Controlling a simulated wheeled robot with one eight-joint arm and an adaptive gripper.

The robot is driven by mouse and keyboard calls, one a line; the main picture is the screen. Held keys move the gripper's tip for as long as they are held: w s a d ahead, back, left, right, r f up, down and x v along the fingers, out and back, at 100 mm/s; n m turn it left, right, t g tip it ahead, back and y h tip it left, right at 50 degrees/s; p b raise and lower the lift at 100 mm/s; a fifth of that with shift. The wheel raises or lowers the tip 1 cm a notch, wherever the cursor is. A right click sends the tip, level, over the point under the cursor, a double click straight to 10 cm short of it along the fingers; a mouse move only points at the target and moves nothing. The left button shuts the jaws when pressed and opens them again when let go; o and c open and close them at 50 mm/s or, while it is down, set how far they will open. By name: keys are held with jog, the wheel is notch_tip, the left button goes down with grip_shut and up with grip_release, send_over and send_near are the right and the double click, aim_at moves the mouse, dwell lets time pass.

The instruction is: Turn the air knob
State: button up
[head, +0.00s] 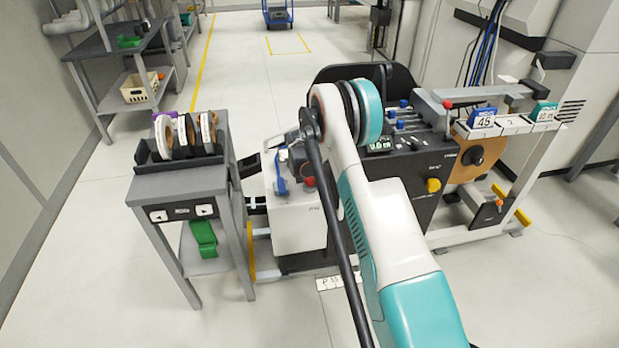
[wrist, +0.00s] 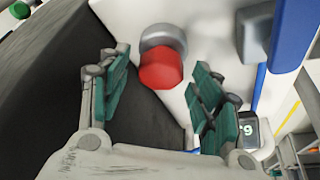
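A red faceted knob (wrist: 160,72) on a round grey base is at the upper middle of the wrist view, mounted on a white surface. My gripper (wrist: 162,84) is open, with one green-padded finger on each side of the knob in the picture and nothing held. I cannot tell whether the fingers reach around the knob or are still short of it. In the head view a small red part, likely the same knob (head: 309,182), shows beside my arm on the white cabinet (head: 298,225). My arm hides much of that area and the fingers there.
The dark edge-banding machine (head: 410,180) stands to the right, with a yellow knob (head: 433,185). A grey stand (head: 180,185) with tape rolls is to the left. In the wrist view, a blue bar (wrist: 290,38) and a small lit display (wrist: 249,129) are to the right.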

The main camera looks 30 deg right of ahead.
jog(key=c, duration=1)
jog(key=shift+m+g, duration=0.4)
jog(key=shift+m, duration=0.7)
jog(key=o, duration=1.1)
jog(key=shift+c, duration=0.2)
